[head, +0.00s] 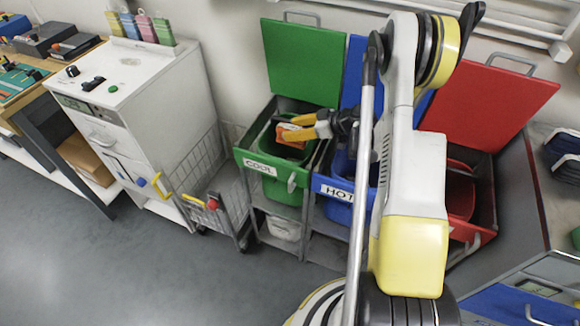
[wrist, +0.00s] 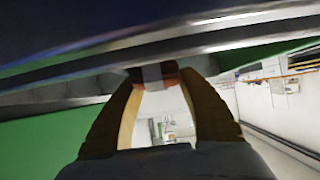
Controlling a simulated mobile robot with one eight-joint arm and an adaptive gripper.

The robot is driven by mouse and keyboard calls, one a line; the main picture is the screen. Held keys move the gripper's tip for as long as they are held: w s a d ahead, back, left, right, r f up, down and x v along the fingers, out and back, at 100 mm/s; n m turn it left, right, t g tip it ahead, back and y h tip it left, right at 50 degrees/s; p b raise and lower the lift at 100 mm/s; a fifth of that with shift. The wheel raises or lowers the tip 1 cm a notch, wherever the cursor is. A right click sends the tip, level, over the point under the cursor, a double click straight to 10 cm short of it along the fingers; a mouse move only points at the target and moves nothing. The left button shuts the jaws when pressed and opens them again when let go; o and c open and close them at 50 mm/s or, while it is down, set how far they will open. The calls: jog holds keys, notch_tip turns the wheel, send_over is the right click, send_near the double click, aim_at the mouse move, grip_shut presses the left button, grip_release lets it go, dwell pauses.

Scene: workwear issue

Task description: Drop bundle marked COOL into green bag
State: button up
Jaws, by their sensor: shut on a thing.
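My gripper (head: 291,128), with orange-yellow fingers, is over the mouth of the green bag (head: 267,142) in the green-fronted bin labelled COOL (head: 258,168). The fingers are shut on a small bundle; in the wrist view it shows between the fingertips as a reddish-brown bundle (wrist: 172,71) with a pale band. No mark on it can be read here.
The raised green lid (head: 303,62) stands behind the bin. A blue bin labelled HOT (head: 338,190) and a red bin (head: 470,243) stand to the right. A wire cart (head: 205,180) and a white cabinet (head: 125,80) are to the left. Grey floor in front is clear.

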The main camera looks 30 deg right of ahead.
jog(key=o, duration=1.3)
jog(key=shift+d+r, duration=0.1)
jog(key=v, duration=1.2)
jog(key=s+a+r+m+g+h, duration=0.35)
jog(key=a+r, duration=0.75)
jog(key=a, duration=0.5)
jog(key=s+a+r+m+h, duration=0.1)
jog(key=s+a, duration=0.2)
jog(key=s, duration=0.2)
jog(key=s+a+r+m+h, duration=0.1)
jog(key=s+a+r, duration=0.1)
jog(key=s, duration=0.3)
jog(key=s+a+r+m+t+h, duration=0.1)
jog(key=s+a+r+m+h, duration=0.1)
jog(key=s+a, duration=0.2)
jog(key=shift+s+r, duration=0.1)
jog(key=shift+s, duration=0.6)
